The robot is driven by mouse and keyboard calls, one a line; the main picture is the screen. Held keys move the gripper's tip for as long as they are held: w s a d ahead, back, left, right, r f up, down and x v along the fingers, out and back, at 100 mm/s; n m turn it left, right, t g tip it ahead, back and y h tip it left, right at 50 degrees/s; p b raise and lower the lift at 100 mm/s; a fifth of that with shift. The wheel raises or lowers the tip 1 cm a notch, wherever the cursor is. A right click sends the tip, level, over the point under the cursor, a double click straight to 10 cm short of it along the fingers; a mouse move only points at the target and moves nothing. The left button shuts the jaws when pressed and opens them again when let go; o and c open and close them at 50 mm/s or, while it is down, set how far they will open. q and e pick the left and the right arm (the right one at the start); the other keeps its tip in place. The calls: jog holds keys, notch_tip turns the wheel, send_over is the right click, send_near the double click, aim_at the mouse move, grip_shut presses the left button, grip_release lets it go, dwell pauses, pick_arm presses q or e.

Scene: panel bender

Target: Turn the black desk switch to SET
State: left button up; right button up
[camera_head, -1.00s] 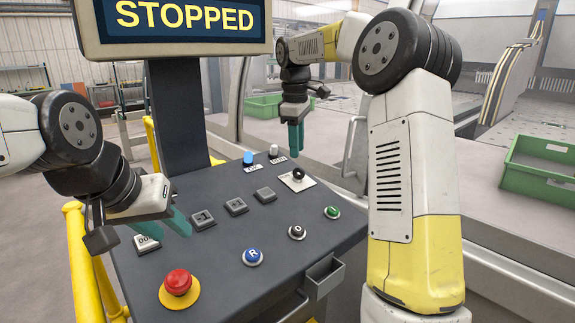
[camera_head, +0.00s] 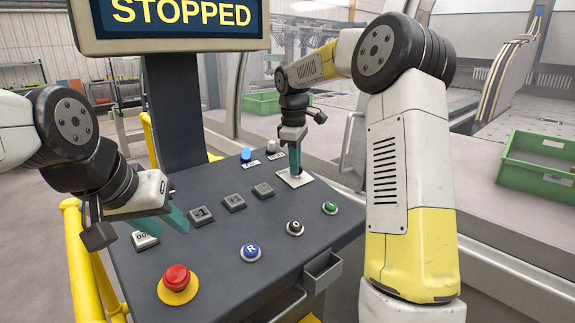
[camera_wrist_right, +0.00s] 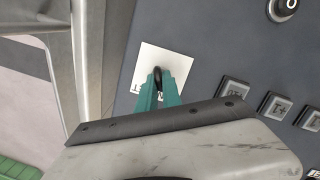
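The black desk switch (camera_wrist_right: 157,76) is a small dark knob on a white plate (camera_head: 296,179) at the far right of the grey desk panel. In the right wrist view, letters on the plate are partly hidden by my fingers, so I cannot read the switch's setting. My right gripper (camera_head: 295,170) points down at the switch, its teal fingers (camera_wrist_right: 160,92) on both sides of the knob. I cannot tell whether they press on it. My left gripper (camera_head: 165,215) is open and empty above the panel's left side.
The panel (camera_head: 215,260) also bears a red emergency button (camera_head: 176,278), a blue R button (camera_head: 250,252), a black button (camera_head: 295,228), a green button (camera_head: 329,208) and several square keys. A STOPPED screen (camera_head: 180,18) stands behind. Green crates (camera_head: 540,165) lie beyond.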

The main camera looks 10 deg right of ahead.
aim_at(300, 174)
jog(key=shift+m, duration=0.3)
grip_shut()
jog(key=m, duration=0.5)
jog(key=shift+w+d+g+y, duration=0.1)
jog(key=shift+w+g+y, duration=0.05)
jog(key=shift+g+y, duration=0.2)
jog(key=m+y, duration=0.1)
jog(key=m, duration=0.5)
jog(key=shift+d, duration=0.15)
jog(key=shift+w, duration=0.1)
jog(key=o, duration=0.6)
grip_release()
jog(key=shift+r, duration=0.1)
jog(key=r, duration=0.5)
jog(key=d+r, duration=0.1)
jog(key=r, duration=0.1)
jog(key=shift+r, duration=0.3)
